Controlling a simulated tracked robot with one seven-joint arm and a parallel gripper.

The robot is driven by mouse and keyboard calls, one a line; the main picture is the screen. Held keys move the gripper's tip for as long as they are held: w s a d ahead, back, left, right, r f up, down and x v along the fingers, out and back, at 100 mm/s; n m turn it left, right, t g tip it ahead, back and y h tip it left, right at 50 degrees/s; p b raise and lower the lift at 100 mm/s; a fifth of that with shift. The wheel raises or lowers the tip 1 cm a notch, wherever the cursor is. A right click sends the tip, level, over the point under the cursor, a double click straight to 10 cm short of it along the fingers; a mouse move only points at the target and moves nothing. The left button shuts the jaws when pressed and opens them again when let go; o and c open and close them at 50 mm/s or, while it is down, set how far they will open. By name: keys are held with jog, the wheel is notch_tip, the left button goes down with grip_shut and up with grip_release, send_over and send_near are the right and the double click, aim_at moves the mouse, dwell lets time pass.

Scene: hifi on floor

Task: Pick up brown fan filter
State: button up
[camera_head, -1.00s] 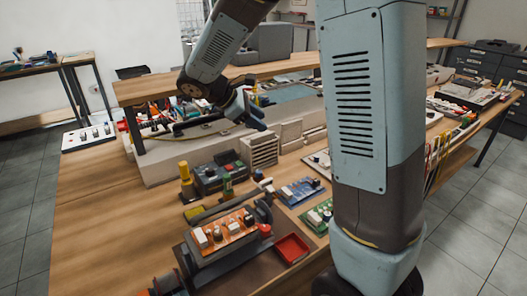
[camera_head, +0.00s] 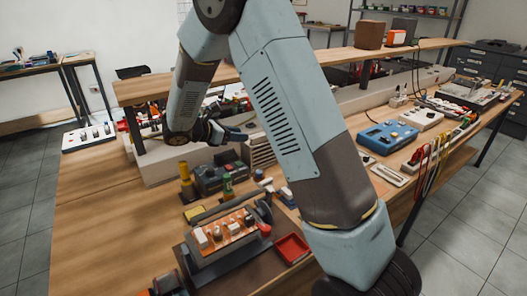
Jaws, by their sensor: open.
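A beige-brown louvred block (camera_head: 259,155), which looks like the fan filter, stands on the workbench behind the small dark device. Its right side is hidden behind my arm. My gripper (camera_head: 238,134) is open and empty, just left of the block's top, with its fingers pointing right. I cannot tell whether it touches the block. Another brown box (camera_head: 369,35) sits on the raised shelf at the back; I see no louvres on it.
A dark device (camera_head: 218,174) and a yellow-topped post (camera_head: 186,178) stand in front of the block. An orange circuit board (camera_head: 226,232) lies nearer, beside a red tray (camera_head: 291,248). A blue box (camera_head: 387,136) stands right of my arm. The bench's left front (camera_head: 105,225) is clear.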

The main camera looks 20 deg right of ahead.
aim_at(260, 136)
jog(key=shift+s+r+x, duration=0.1)
jog(key=shift+r+x, duration=0.05)
jog(key=shift+x, duration=1.75)
jog(key=shift+s+r+x, duration=0.1)
jog(key=shift+s+x, duration=0.05)
jog(key=shift+x, duration=1.75)
jog(key=shift+w+d+f, duration=0.2)
jog(key=shift+d+f, duration=0.05)
jog(key=shift+d, duration=0.4)
grip_shut()
